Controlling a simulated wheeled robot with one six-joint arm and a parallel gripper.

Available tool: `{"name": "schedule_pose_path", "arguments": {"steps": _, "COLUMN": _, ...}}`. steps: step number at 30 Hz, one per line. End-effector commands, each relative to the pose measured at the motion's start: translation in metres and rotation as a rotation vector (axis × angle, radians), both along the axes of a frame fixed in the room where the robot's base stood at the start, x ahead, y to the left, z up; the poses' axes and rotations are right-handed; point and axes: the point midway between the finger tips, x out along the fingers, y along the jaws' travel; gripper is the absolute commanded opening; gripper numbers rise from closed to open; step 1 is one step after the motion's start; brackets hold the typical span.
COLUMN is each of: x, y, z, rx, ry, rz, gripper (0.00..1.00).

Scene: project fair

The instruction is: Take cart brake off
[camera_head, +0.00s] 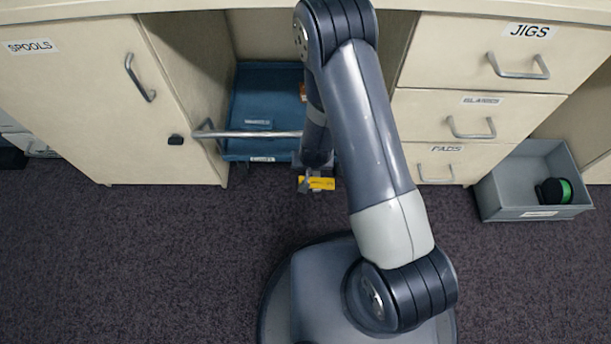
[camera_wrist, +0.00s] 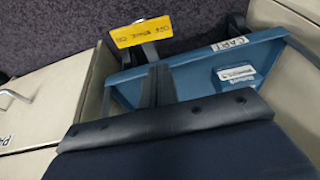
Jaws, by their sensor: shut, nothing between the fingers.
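The blue cart (camera_head: 262,100) stands in the bay under the counter, and my arm hides its right part. It also shows in the wrist view (camera_wrist: 200,75), with a CART label on its edge. The yellow brake tag (camera_head: 320,184) is at the cart's front, low down; in the wrist view the tag (camera_wrist: 140,32) sits by a grey lever (camera_wrist: 152,52), and its small lettering is hard to read. My gripper (camera_wrist: 158,70) is shut and empty, its fingertips just short of the lever. I cannot tell whether they touch it.
The cart's metal handle bar (camera_head: 250,134) crosses in front of the bay. The SPOOLS cabinet (camera_head: 75,100) is left, the JIGS, GLASSES and PADS drawers (camera_head: 480,110) right. A grey bin (camera_head: 505,195) holding a black-green spool (camera_head: 553,191) stands at right. The carpet (camera_head: 150,260) in front is clear.

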Motion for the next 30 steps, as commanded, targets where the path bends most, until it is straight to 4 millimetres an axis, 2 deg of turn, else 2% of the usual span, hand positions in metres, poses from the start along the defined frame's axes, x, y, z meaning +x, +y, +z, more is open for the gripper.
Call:
{"name": "schedule_pose_path", "arguments": {"steps": 5, "x": 0.001, "y": 0.000, "z": -0.003, "rx": 0.000, "ry": 0.000, "rz": 0.000, "gripper": 0.00}}
{"name": "schedule_pose_path", "arguments": {"steps": 8, "x": 0.003, "y": 0.000, "z": -0.013, "rx": -0.001, "ry": 0.001, "rz": 0.000, "gripper": 0.00}}
{"name": "schedule_pose_path", "arguments": {"steps": 21, "x": 0.028, "y": 0.004, "z": -0.099, "rx": 0.000, "ry": 0.001, "rz": 0.000, "gripper": 0.00}}
{"name": "schedule_pose_path", "arguments": {"steps": 24, "x": 0.028, "y": 0.007, "z": -0.116, "rx": 0.000, "ry": 0.001, "rz": 0.001, "gripper": 0.00}}
{"name": "schedule_pose_path", "arguments": {"steps": 30, "x": 0.029, "y": 0.010, "z": -0.133, "rx": 0.000, "ry": 0.000, "rz": 0.000, "gripper": 0.00}}
